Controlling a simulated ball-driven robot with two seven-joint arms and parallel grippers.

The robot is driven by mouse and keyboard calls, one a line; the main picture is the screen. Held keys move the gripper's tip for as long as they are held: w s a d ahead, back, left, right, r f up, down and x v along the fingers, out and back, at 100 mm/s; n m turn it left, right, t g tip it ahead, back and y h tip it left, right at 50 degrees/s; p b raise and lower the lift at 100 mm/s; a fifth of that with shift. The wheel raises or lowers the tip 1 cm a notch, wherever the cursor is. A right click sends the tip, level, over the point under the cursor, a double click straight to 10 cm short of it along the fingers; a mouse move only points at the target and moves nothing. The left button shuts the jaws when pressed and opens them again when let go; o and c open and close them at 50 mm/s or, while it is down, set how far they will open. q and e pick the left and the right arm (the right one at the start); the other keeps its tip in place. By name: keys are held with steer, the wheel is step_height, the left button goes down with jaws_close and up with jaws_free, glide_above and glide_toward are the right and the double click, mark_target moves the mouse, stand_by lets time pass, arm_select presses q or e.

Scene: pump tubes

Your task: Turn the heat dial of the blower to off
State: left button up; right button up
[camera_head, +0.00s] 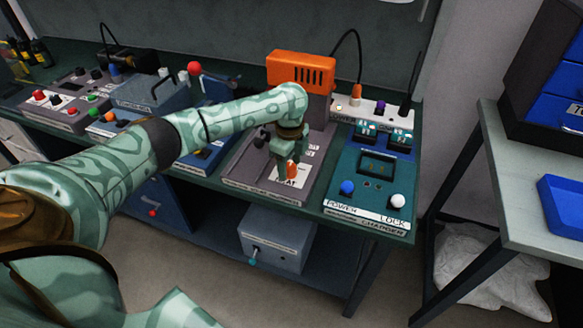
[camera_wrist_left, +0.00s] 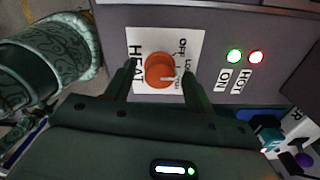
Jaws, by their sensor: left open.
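The blower's orange heat dial (camera_wrist_left: 159,70) sits on a white label plate (camera_wrist_left: 190,38) marked HEAT, with OFF at its upper right and LOW below that. The dial's white mark points right, towards the lower labels and away from OFF. My left gripper (camera_wrist_left: 160,80) is open, with one finger on each side of the dial; I cannot tell whether they touch it. In the head view my left gripper (camera_head: 284,158) points down over the grey blower base (camera_head: 240,172), and the dial (camera_head: 292,171) shows beneath it. The orange blower housing (camera_head: 300,70) stands behind. My right gripper is out of view.
Green (camera_wrist_left: 234,56) and red (camera_wrist_left: 256,57) lights glow above ON and HOT labels. A teal charger (camera_head: 372,180) with blue and white knobs stands right of the blower. Other control boxes (camera_head: 70,100) line the bench to the left.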

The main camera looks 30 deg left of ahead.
arm_select(q)
steer(key=shift+f, duration=0.2)
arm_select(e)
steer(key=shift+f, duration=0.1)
arm_select(q)
steer(key=c, duration=1)
steer(key=shift+r+n+p, duration=0.25)
steer(key=shift+n+p, duration=0.15)
steer(key=shift+p, duration=0.45)
steer(key=n+p, duration=0.3)
steer(key=p, duration=0.2)
steer(key=shift+r+n, duration=0.1)
steer(key=shift+n, duration=0.2)
steer(key=shift+n+p, duration=1.1)
steer(key=shift+p, duration=0.15)
steer(key=shift+f+n+p, duration=0.3)
steer(key=shift+n+p, duration=0.35)
steer(key=shift+n, duration=0.55)
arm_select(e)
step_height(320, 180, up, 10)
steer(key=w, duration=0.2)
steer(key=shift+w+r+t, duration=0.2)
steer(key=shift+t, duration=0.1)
